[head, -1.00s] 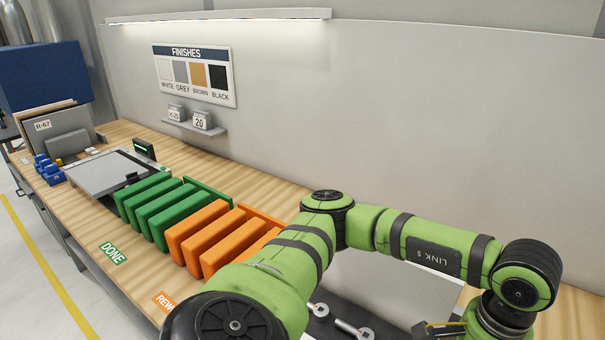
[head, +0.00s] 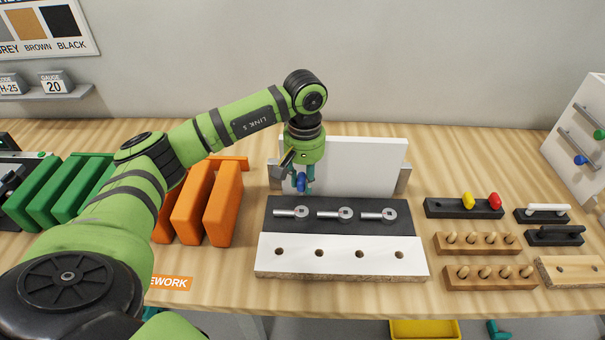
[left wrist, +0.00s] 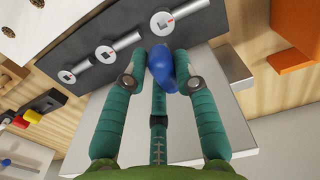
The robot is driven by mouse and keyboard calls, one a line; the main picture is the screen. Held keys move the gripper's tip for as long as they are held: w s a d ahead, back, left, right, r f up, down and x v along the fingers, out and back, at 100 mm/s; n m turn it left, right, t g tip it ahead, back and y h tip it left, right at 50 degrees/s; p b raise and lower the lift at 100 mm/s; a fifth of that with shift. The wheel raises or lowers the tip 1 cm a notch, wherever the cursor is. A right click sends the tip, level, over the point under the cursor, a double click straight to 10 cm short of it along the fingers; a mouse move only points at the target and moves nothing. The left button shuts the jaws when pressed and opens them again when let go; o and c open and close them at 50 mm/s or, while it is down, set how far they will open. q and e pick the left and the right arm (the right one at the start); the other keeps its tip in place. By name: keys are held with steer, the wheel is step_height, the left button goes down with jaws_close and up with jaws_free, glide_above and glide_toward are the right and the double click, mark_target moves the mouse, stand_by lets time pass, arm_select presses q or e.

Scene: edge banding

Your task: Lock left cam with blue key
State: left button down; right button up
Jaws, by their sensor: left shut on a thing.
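My left gripper (head: 304,184) is shut on the blue key (head: 300,181), above the back edge of the black strip (head: 325,228). In the left wrist view the blue key (left wrist: 170,69) sits between the teal fingertips (left wrist: 163,70). Three grey cams lie on the strip: the left cam (head: 291,212), the middle cam (head: 336,213) and the right cam (head: 379,214).
A white-faced board with several holes (head: 340,258) lies in front of the strip. An upright white panel (head: 360,166) stands behind. Orange blocks (head: 222,203) stand at left. A black rack with yellow and red keys (head: 463,208) and wooden peg blocks (head: 477,244) lie at right.

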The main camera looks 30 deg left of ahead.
arm_select(q)
steer(key=shift+w+d+f, duration=0.1)
steer(key=shift+d+f, duration=0.05)
steer(key=shift+f, duration=0.45)
steer(key=shift+f+b, duration=0.65)
steer(key=shift+f, duration=0.1)
step_height(320, 180, down, 2)
steer(key=shift+f+b, duration=0.25)
steer(key=shift+b, duration=0.6)
steer(key=shift+f, duration=0.2)
steer(key=shift+s+b, duration=0.2)
steer(key=shift+b, duration=0.3)
steer(key=shift+f+b, duration=0.15)
steer(key=shift+b, duration=0.2)
